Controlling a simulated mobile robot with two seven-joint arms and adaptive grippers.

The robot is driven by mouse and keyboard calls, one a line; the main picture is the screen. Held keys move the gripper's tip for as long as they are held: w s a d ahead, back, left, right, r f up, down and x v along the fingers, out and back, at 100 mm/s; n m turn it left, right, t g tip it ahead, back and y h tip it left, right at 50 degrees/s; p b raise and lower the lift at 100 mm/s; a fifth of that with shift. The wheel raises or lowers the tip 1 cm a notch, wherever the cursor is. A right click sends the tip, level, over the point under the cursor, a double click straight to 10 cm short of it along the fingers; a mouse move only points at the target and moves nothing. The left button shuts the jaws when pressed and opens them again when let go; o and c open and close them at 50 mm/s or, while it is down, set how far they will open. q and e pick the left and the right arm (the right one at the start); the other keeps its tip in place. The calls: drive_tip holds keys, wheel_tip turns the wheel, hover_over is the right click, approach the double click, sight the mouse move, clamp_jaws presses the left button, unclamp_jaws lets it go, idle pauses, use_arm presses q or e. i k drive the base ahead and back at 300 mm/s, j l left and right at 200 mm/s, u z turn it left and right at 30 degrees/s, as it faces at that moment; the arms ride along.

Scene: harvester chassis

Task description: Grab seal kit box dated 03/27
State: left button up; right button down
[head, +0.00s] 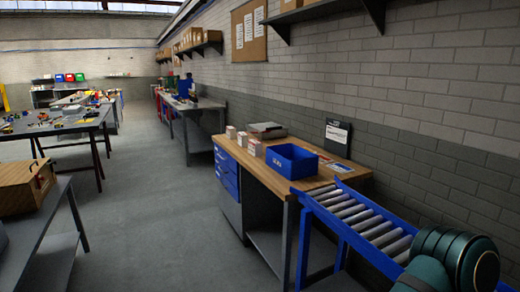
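Several small boxes stand on the wooden-topped workbench (262,172) in the head view. A pale box (231,132) is at the far end, another pale box (242,139) is beside it, and a white and red box (255,148) is nearest. They are too small for me to read any date, so I cannot tell which is the seal kit box dated 03/27. Neither of my grippers is in view; only a dark green part of my own arm shows at the bottom right.
A blue bin (291,162) sits on the workbench near the boxes, with a grey device (267,130) behind. A blue-framed roller conveyor (358,222) adjoins its near end. A grey table (45,235) stands at left. The floor (155,220) between is clear.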

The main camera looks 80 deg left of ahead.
sight(243, 138)
drive_tip(key=u, duration=2.7)
drive_tip(key=i+j+u, duration=0.1)
drive_tip(key=i+u, duration=0.3)
drive_tip(key=i, duration=0.45)
drive_tip(key=i+l+u, duration=0.15)
drive_tip(key=i+u, duration=0.2)
drive_tip(key=i, duration=2)
drive_tip(key=i+j+z, duration=0.2)
drive_tip(key=i+z, duration=0.2)
drive_tip(key=i, duration=0.15)
drive_tip(key=i+j+z, duration=0.4)
drive_tip(key=i, duration=0.15)
drive_tip(key=i+j+z, duration=0.15)
drive_tip(key=z, duration=0.2)
drive_tip(key=i+j+z, duration=0.2)
drive_tip(key=z, duration=0.15)
drive_tip(key=i+j+z, duration=0.15)
drive_tip(key=j+z, duration=0.2)
drive_tip(key=i+j+z, duration=0.1)
drive_tip(key=z, duration=0.3)
drive_tip(key=j+z, duration=0.35)
drive_tip(key=i+j+z, duration=0.1)
drive_tip(key=j+z, duration=0.15)
drive_tip(key=z, duration=0.15)
